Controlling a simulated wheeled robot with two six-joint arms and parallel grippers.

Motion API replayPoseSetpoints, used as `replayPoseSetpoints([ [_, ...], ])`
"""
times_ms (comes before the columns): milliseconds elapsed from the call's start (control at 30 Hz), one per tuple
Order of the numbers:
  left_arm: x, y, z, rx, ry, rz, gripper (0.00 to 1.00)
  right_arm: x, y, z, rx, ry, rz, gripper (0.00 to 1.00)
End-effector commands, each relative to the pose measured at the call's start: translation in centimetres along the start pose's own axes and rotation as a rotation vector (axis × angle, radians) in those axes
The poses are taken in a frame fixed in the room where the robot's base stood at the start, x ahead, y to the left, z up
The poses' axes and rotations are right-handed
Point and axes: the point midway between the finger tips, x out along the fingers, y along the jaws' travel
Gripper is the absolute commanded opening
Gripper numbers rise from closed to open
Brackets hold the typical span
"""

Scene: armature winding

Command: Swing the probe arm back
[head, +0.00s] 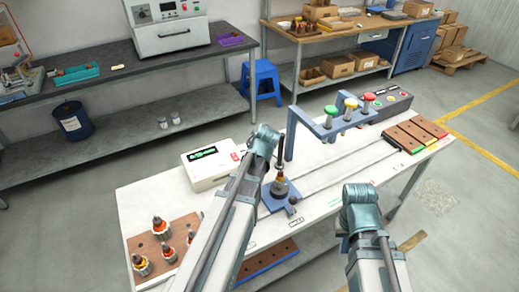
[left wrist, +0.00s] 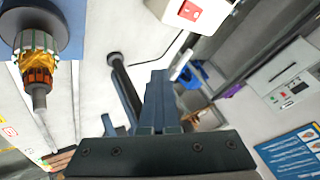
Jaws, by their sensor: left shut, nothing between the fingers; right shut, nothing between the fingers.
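An armature (head: 280,186) with orange windings stands on a blue plate (head: 268,206); in the left wrist view the armature (left wrist: 38,62) is at the upper left. A dark upright rod (head: 281,150) shows above it. In the left wrist view a dark rod (left wrist: 122,82) with a round end lies between armature and meter; it may be the probe arm, I cannot tell. My left gripper (left wrist: 163,88) is shut and empty, beside that rod; in the head view my arm mostly hides it. My right gripper (head: 343,240) is shut and empty near the front edge, away from the armature.
A white meter (head: 212,166) with a green display stands left of the plate. A blue frame (head: 318,125) with push buttons rises behind it. A wooden board (head: 180,240) with armatures lies front left; brown blocks (head: 415,136) lie right.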

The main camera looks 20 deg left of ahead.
Motion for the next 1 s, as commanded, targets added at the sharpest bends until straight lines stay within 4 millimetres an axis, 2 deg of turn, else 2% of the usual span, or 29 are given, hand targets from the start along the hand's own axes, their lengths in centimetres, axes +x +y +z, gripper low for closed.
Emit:
replayPoseSetpoints([
  [33, 0.1, -0.8, -0.3, 0.002, 0.004, -0.016, 0.00, -0.2, 0.0, 0.0, 0.000, 0.000, 0.000, 0.00],
  [267, -2.0, -1.2, -0.1, 0.002, 0.003, -0.014, 0.00, -2.0, 0.2, 0.1, 0.000, 0.000, 0.000, 0.00],
  [700, -8.9, -2.2, 0.6, 0.004, 0.003, -0.004, 0.00, -7.4, 0.7, 0.4, -0.001, 0.000, 0.000, 0.00],
  [1000, -9.4, -2.1, 0.8, 0.004, 0.003, -0.003, 0.00, -7.7, 0.7, 0.5, -0.002, 0.000, 0.000, 0.00],
])
